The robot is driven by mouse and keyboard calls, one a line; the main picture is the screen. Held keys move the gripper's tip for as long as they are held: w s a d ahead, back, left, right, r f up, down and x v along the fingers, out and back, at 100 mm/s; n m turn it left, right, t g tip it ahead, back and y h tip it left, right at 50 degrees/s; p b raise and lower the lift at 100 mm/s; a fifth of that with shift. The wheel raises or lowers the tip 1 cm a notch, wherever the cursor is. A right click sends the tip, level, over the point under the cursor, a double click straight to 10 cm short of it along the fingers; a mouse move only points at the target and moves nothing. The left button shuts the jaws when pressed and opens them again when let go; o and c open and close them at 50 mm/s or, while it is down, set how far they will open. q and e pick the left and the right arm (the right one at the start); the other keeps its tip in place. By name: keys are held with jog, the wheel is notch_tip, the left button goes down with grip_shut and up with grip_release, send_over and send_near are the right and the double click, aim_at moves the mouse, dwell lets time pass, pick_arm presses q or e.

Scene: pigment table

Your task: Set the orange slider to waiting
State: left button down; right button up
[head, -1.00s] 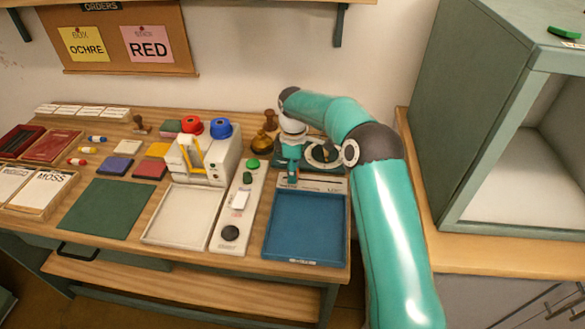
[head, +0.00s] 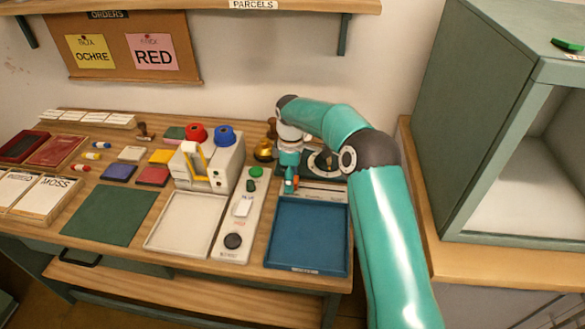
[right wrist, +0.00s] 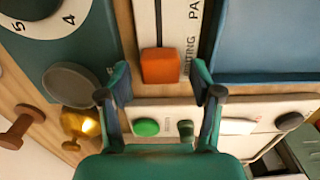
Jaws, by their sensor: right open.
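The orange slider (right wrist: 160,65) is a small block on a white labelled strip (right wrist: 172,20) in the right wrist view. It stands at the strip's near end in that view, beside partly hidden lettering that ends in "ITING"; "PA" shows farther along. My right gripper (right wrist: 160,82) is open, with one finger on either side of the slider and gaps on both sides. In the head view my right gripper (head: 290,184) is over the strip's left end, behind the blue tray (head: 306,232), and a bit of orange shows beside it. My left gripper is not in view.
A dial (head: 324,162) with numbers stands behind the strip. A white panel (head: 238,222) with green and black knobs lies left of the blue tray. A brass bell (head: 263,150) and a white device (head: 208,165) are farther left. A green cabinet (head: 480,120) stands right.

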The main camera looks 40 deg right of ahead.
notch_tip(320, 180, up, 12)
dwell(0.5)
jog(key=shift+f, duration=0.15)
